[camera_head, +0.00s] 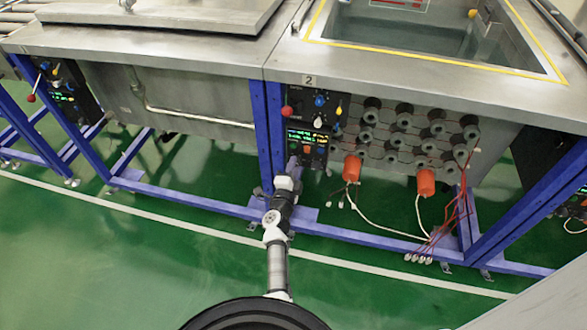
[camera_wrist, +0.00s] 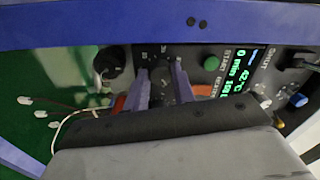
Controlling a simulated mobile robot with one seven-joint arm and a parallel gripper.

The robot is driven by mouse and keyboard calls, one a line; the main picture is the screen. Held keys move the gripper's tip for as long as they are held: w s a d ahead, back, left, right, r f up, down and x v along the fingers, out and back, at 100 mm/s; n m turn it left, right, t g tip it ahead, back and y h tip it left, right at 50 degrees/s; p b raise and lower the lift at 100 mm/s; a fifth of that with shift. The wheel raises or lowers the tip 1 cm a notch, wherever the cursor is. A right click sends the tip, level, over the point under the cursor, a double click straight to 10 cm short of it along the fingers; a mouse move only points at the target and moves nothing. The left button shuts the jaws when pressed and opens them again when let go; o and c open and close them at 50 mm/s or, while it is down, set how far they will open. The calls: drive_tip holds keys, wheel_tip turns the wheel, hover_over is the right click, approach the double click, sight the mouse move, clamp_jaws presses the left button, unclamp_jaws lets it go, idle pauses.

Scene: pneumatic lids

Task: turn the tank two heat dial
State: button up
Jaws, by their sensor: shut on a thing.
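The tank two control panel (camera_head: 307,138) hangs on the blue frame under the number 2 plate. Its heat dial is mostly hidden by my gripper in both views. In the wrist view the two fingers of my gripper (camera_wrist: 161,76) stand on either side of the dial, shut on it, with printed scale marks showing just beyond the fingertips. My gripper (camera_head: 293,168) reaches the lower left part of the panel in the head view. The panel's lit display (camera_wrist: 236,75) shows 42°C and 0 min, and a green START button (camera_wrist: 211,62) sits beside the fingers.
A black knob (camera_wrist: 108,64) lies close left of the fingers. A blue frame beam (camera_wrist: 150,22) crosses the top of the wrist view. Orange connectors (camera_head: 352,168) with white cables hang right of the panel. The green floor (camera_head: 130,250) in front is clear.

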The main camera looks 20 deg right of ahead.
drive_tip(key=shift+a+m+b, duration=0.1)
drive_tip(key=shift+m+b, duration=0.2)
drive_tip(key=shift+m, duration=2)
drive_tip(key=o, duration=0.7)
drive_tip(key=v, duration=1.4)
drive_tip(key=shift+w, duration=0.15)
